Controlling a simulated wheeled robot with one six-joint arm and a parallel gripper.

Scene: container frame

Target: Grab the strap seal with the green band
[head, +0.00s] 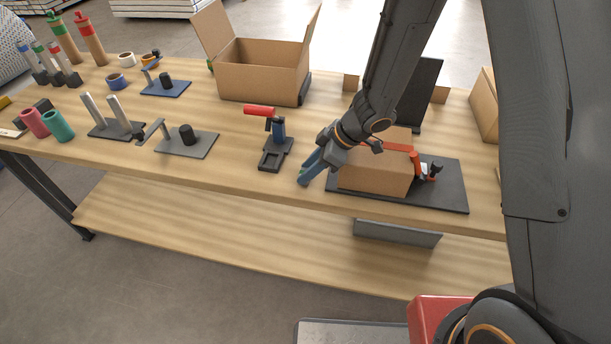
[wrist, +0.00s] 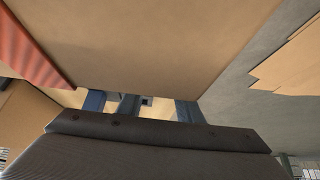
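Two upright tan pieces stand at the far left back of the table in the head view, one with a green band (head: 53,15) and one with a red band. Beside them are several smaller upright pieces on dark feet, one with a green band (head: 38,46). I cannot tell which green-banded one is the strap seal. My gripper (head: 311,171) is far to the right of both, low beside a closed brown box. Its blue-grey fingers also show in the wrist view (wrist: 142,107), spread apart with nothing held between them.
A red-handled clamp (head: 276,150) stands left of my gripper. An open carton (head: 262,85) is behind. Grey and blue plates, rolls and cups occupy the left side.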

